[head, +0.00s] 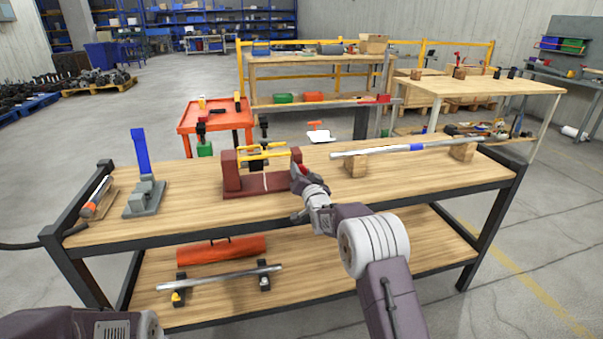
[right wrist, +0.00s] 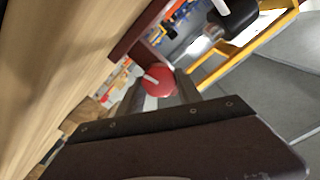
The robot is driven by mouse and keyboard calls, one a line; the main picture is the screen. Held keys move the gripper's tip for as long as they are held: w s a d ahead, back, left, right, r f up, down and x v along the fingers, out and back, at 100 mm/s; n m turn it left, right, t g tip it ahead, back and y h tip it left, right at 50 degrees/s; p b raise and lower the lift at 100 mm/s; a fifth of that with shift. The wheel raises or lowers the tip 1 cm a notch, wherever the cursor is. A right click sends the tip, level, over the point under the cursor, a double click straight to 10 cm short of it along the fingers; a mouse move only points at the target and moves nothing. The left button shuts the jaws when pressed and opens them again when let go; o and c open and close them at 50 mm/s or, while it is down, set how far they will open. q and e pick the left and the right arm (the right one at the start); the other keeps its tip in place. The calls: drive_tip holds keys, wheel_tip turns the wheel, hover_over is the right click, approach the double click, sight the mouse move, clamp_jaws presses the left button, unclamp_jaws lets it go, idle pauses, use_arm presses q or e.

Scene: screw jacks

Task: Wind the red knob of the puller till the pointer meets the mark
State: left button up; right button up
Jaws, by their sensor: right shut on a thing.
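The puller (head: 232,181) stands on the workbench, a dark red frame with two yellow rods across its top. Its red knob (head: 303,169) is at the right end, partly hidden by my right gripper (head: 298,178). In the right wrist view the round red knob (right wrist: 158,84) has a white stripe on its face and sits between my two dark fingers, which are shut on it. A black cylinder with a pale end (right wrist: 233,17) shows beside a yellow rod there. I cannot make out the pointer against the mark. My left arm shows at the lower left; its gripper is out of view.
On the bench (head: 400,190), a grey stand with a blue upright (head: 141,152) and an orange-ended tool (head: 97,198) are at left. A long bar (head: 400,149) rests on wooden blocks at right. The lower shelf holds an orange roll (head: 222,250) and a metal bar.

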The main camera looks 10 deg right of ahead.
drive_tip(key=shift+m, duration=0.9)
drive_tip(key=o, duration=1.4)
drive_tip(key=shift+c, duration=0.2)
drive_tip(key=shift+s, duration=0.1)
drive_tip(key=s, duration=0.8)
drive_tip(key=shift+s+d+p, duration=0.2)
drive_tip(key=shift+s+p, duration=0.1)
drive_tip(key=shift+s, duration=0.1)
